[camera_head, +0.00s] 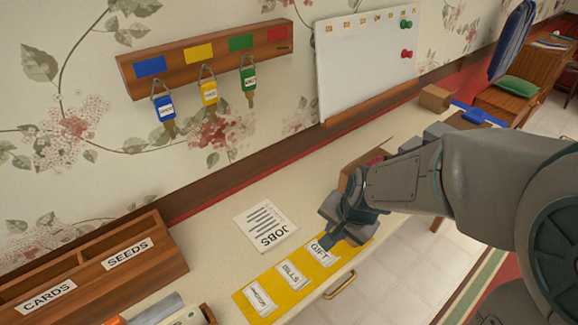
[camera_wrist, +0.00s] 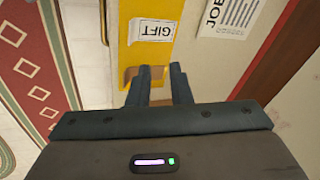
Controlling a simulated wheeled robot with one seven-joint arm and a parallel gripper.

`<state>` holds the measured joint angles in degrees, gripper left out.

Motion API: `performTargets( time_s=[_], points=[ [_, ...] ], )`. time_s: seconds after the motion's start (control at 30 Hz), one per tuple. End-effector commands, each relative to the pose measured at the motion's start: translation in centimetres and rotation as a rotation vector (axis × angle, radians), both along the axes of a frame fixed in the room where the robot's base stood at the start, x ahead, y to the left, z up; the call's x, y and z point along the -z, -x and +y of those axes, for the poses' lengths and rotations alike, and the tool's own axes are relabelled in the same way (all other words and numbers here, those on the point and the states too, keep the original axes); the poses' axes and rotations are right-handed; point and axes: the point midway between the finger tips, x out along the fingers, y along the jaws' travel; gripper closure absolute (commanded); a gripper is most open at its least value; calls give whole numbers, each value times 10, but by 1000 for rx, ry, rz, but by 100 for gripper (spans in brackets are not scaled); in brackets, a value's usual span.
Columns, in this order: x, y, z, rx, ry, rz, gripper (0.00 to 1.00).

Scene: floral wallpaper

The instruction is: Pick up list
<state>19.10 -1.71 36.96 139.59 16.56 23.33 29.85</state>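The list is a white sheet headed JOBS (camera_head: 265,227), lying flat on the pale counter. Its corner also shows at the top right of the wrist view (camera_wrist: 228,16). My gripper (camera_head: 335,236) is to the right of the list, over the GIFT end of a yellow strip (camera_head: 246,303), apart from the list. In the wrist view the two dark fingers (camera_wrist: 163,75) point down with a narrow gap between them and nothing seen held. My wrist hides part of the counter behind it.
The yellow strip bears several labelled cards, including BILLS (camera_head: 291,274). A wooden SEEDS and CARDS organizer (camera_head: 160,270) stands at left. Key tags hang from a wall rack (camera_head: 205,52) beside a whiteboard (camera_head: 365,60). A brown box (camera_head: 352,180) sits behind my gripper. A drawer handle (camera_head: 340,285) is on the counter front.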

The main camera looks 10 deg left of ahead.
Motion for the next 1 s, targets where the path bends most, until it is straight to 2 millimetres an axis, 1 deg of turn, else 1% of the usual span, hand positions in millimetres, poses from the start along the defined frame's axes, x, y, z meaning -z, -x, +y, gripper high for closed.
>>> performTargets(
  time_s=[0.03, 0.1, 0.2, 0.3, 0.47, 1.0],
  points=[
    [2, -5, 13, 44, -53, 14, 82],
    [5, -11, 30, 100, -119, 22, 82],
    [6, -16, 47, 162, -190, 32, 82],
    [7, -19, 57, 198, -233, 39, 82],
    [15, -22, 64, 212, -252, 42, 82],
    [64, -38, 85, 206, -247, 42, 82]
  ],
)
